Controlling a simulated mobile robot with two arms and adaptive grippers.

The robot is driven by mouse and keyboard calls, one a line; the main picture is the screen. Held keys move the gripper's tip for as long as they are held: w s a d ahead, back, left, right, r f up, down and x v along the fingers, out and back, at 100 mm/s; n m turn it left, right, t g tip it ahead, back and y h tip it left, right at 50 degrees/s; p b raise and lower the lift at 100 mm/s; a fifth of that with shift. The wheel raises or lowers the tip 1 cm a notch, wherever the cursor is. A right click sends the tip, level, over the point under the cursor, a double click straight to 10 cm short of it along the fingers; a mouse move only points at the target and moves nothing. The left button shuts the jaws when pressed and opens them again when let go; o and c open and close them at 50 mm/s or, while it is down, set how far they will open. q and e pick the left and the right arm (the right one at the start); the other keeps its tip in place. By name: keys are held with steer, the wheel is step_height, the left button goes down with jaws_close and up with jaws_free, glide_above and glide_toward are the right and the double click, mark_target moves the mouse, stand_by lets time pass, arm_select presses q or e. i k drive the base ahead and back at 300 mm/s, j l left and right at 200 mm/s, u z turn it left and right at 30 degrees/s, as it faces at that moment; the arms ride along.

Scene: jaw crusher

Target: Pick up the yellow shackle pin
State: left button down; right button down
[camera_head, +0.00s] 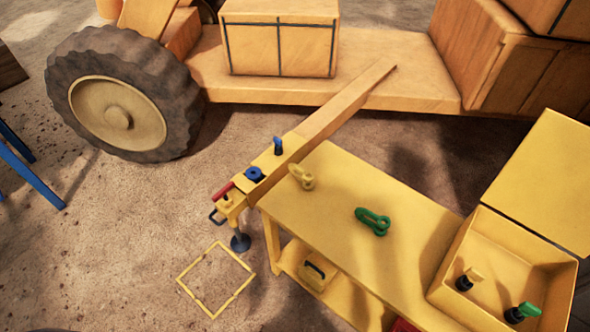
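The yellow shackle pin (472,277) is in the open yellow box (437,290) at the right. It has a yellow head and a dark end, and it lies near the box's left side. A similar pin with a green head (523,311) is in the same box, closer to me and to the right. A yellow shackle (302,177) and a green shackle (373,221) sit on the yellow table (330,215). Neither of my grippers shows in this view.
The yellow box has a raised lid (545,180) behind it. A long beam (335,110) with blue parts (254,174) runs along the table's left edge. A wheeled machine (120,95) stands behind. A yellow square outline (216,279) marks clear floor.

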mark_target(473, 275)
steer(key=z, duration=1.65)
